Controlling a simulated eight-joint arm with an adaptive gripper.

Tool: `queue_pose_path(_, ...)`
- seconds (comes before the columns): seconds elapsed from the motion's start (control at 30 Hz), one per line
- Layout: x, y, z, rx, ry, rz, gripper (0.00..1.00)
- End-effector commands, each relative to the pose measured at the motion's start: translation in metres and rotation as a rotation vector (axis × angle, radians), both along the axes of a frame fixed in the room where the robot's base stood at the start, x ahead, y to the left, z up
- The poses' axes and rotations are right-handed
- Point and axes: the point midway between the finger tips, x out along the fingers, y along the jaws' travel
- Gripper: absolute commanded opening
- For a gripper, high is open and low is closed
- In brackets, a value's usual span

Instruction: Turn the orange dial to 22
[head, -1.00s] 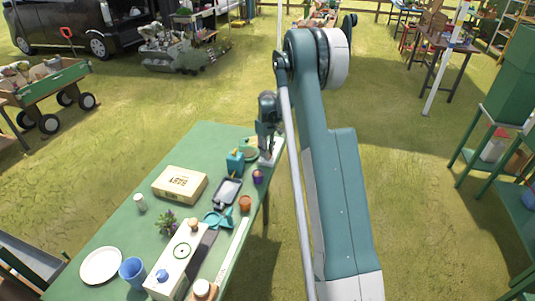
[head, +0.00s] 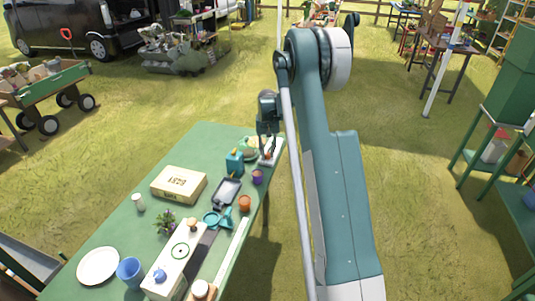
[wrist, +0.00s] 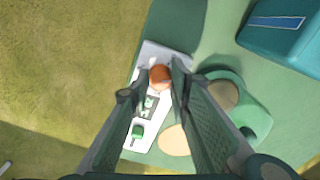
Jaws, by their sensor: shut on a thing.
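The orange dial (wrist: 160,77) sits at the far end of a narrow white panel (wrist: 150,50) in the wrist view. The panel also carries a small grey display and a green button (wrist: 137,131). My gripper (wrist: 161,72) points down over the panel, with one finger on each side of the dial, shut on it. In the head view my gripper (head: 268,151) is at the far right corner of the green table, over the white panel (head: 272,154). I cannot read the display or the dial's setting.
A blue box (head: 235,162) stands left of my gripper on the table (head: 125,222). A green piece with tan discs (wrist: 241,94) lies close beside the panel. A purple cup (head: 257,177) and a black tray (head: 227,191) are nearer. Grass lies beyond the table's right edge.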

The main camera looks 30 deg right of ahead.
Motion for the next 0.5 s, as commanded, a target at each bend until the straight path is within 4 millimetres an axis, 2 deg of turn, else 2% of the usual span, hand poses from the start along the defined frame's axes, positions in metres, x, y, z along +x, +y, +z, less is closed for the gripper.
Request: queue_pose_path(0.5,-0.0007,0.0012,-0.0003,0.002,0.001,-0.039,0.08)
